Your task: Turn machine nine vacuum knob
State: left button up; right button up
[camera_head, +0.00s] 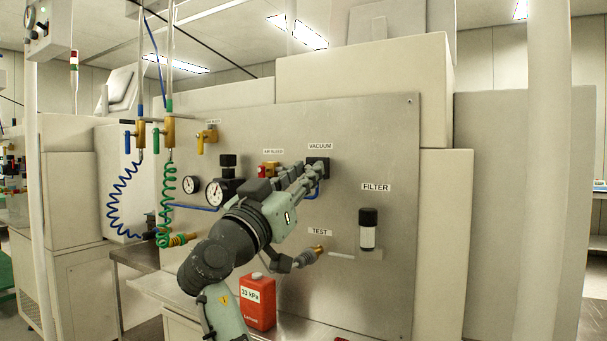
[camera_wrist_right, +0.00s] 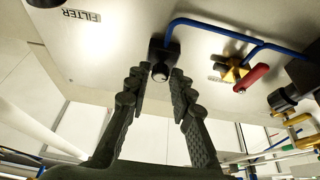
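The vacuum knob (camera_head: 321,165) is a small black block under the VACUUM label (camera_head: 320,146) on the metal panel (camera_head: 385,130). My right gripper (camera_head: 308,175) reaches up to it and partly covers it. In the right wrist view the knob (camera_wrist_right: 163,57) is dark with a light round end, and a blue tube runs from it. The fingers of my right gripper (camera_wrist_right: 159,82) stand apart, one on each side of the knob; they look open, and I cannot tell whether they touch it. My left gripper is in neither view.
A red-handled yellow air-bleed valve (camera_wrist_right: 236,72) sits beside the knob. Pressure gauges (camera_head: 216,191) are to the left. A filter bottle (camera_head: 368,229) and a brass TEST fitting (camera_head: 319,249) are lower right. A red 33 kPa canister (camera_head: 258,305) stands below my arm.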

grip_shut()
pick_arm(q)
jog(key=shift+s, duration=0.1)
pick_arm(e)
jog(key=n+y+p, duration=0.1)
jog(key=n, duration=0.1)
jog(key=n+y+p, duration=0.1)
jog(key=n, duration=0.2)
jog(key=n+t+y+p, duration=0.1)
jog(key=n+p, duration=0.1)
jog(key=shift+s+d+r+y, duration=0.1)
jog(key=shift+d+r+y, duration=0.05)
jog(key=shift+r+y, duration=0.15)
pick_arm(q)
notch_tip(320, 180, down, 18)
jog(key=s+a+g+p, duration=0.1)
jog(key=p, duration=0.3)
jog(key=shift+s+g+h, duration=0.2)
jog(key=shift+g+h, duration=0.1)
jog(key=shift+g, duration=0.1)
pick_arm(e)
jog(key=shift+f+n+y, duration=0.15)
jog(key=shift+n+y, duration=0.35)
jog(key=shift+n, duration=0.75)
jog(key=shift+f+n+y, duration=0.1)
jog(key=shift+n+y, duration=0.4)
jog(key=shift+n, duration=0.75)
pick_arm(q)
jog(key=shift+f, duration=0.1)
